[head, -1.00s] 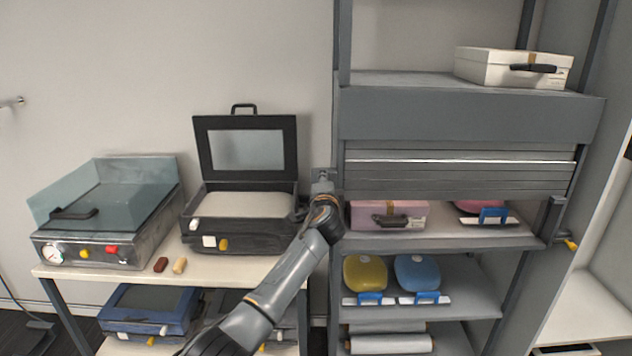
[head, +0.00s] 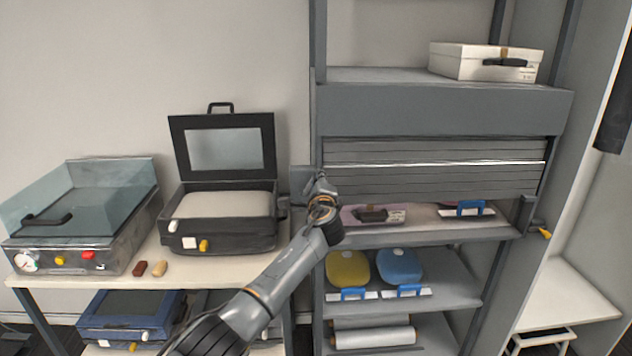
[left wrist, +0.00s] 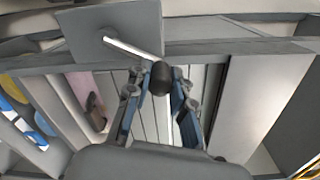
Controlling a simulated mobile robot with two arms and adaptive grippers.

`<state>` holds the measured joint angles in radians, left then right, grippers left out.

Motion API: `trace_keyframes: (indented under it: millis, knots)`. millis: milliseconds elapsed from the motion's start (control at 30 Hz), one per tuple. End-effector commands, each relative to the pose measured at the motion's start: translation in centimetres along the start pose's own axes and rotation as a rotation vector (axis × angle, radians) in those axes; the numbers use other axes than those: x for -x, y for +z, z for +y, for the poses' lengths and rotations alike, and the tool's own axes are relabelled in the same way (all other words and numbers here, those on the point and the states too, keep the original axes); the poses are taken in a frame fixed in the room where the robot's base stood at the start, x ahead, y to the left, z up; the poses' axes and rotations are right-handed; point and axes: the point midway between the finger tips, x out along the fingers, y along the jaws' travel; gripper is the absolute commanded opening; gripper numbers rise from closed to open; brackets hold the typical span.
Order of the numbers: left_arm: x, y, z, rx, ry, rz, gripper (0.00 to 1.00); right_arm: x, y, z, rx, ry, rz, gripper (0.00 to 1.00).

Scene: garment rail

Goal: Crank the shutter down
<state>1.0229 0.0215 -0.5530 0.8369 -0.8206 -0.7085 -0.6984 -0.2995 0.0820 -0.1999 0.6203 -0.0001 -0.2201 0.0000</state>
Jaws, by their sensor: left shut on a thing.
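The grey slatted shutter (head: 435,178) hangs partway down the front of the rack in the head view, with a gap under its lower edge. The crank is at the rack's left post; in the left wrist view its pale arm (left wrist: 130,47) runs from a grey plate to a dark knob (left wrist: 162,80). My left gripper (head: 321,186) is at the crank, and in the left wrist view its fingers (left wrist: 159,88) are shut on the knob from both sides. In the head view the gripper mostly hides the crank. My right gripper is not in view.
Behind the gap are a pink case (head: 372,215) and a blue-handled item (head: 468,209). Yellow (head: 347,268) and blue (head: 399,265) items sit on the shelf below. A table with an open black case (head: 222,222) stands left of the rack, close to my arm.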

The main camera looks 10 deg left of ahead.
Motion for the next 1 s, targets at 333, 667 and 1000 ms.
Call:
trace_keyframes:
  millis: [333,667,1000]
  knots:
    - [0.0,-0.2,0.2,0.001,0.005,0.002,0.00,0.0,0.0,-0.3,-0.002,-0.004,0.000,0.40]
    - [0.0,-0.1,0.1,0.000,0.003,0.001,0.47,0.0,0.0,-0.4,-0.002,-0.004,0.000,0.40]
    - [1.1,-0.1,0.2,0.001,0.001,0.001,0.47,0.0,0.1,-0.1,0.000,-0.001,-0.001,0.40]
